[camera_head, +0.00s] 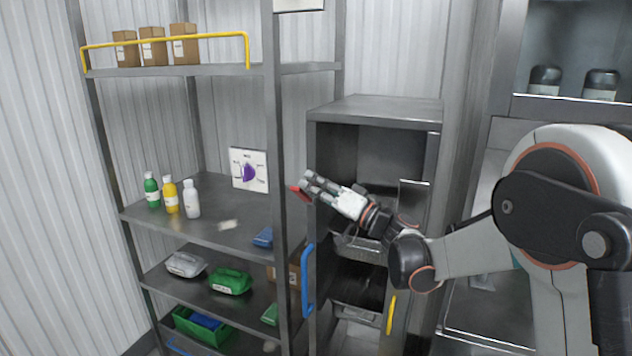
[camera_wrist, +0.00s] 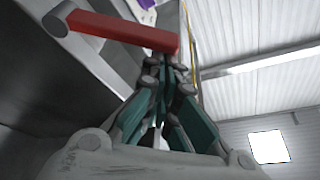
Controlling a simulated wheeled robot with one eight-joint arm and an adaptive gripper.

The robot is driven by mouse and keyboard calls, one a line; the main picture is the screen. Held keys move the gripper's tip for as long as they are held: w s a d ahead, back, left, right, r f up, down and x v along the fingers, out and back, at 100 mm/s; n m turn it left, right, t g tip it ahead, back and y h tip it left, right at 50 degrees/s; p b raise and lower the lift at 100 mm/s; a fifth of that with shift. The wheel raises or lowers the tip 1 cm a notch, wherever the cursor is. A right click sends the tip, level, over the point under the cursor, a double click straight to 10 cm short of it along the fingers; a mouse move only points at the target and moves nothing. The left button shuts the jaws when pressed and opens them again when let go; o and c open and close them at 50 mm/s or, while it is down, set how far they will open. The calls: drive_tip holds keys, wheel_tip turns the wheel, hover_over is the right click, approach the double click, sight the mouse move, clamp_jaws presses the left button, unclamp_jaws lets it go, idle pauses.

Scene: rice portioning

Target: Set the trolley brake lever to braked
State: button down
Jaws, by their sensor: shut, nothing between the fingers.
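A red lever (camera_wrist: 120,31) with a grey round pivot at its left end crosses the upper part of the wrist view. In the head view only a small red piece (camera_head: 300,193) of it shows, beside the grey shelf post. My gripper (camera_head: 306,182) is at the post, its fingertips right by this red piece. In the wrist view my gripper (camera_wrist: 166,62) is shut, with nothing seen between its fingers, and its tips are at the lever's free right end. I cannot tell whether they touch it. The lever's brake marking is not visible.
A grey shelf rack (camera_head: 275,120) holds bottles, boxes and packs. A white panel with a purple dial (camera_head: 248,172) is behind the post. A blue handle (camera_head: 307,280) stands below my gripper. An open grey cabinet (camera_head: 375,106) is behind my arm.

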sight(299, 192)
drive_tip(key=f+n, duration=0.1)
drive_tip(key=s+f+n+g+y+b, duration=0.1)
drive_tip(key=n, duration=0.1)
drive_tip(key=s+f+n+b, duration=0.1)
drive_tip(key=n, duration=0.1)
drive_tip(key=shift+s+a, duration=0.1)
drive_tip(key=shift+a, duration=0.3)
drive_tip(key=shift+s+a+f+n+g+y+b, duration=0.1)
drive_tip(key=shift+s+f+n+g+y+b, duration=0.25)
drive_tip(key=shift+f+n, duration=0.3)
drive_tip(key=shift+s+a+f+n+g+y+b, duration=0.1)
drive_tip(key=shift+s+f+n+g+y+b, duration=0.15)
drive_tip(key=shift+f+n+g, duration=0.4)
drive_tip(key=shift+s+a+f+n+g+y+b, duration=0.15)
drive_tip(key=shift+f+n+b, duration=0.25)
drive_tip(key=shift+n, duration=0.5)
drive_tip(key=shift+d+f, duration=0.1)
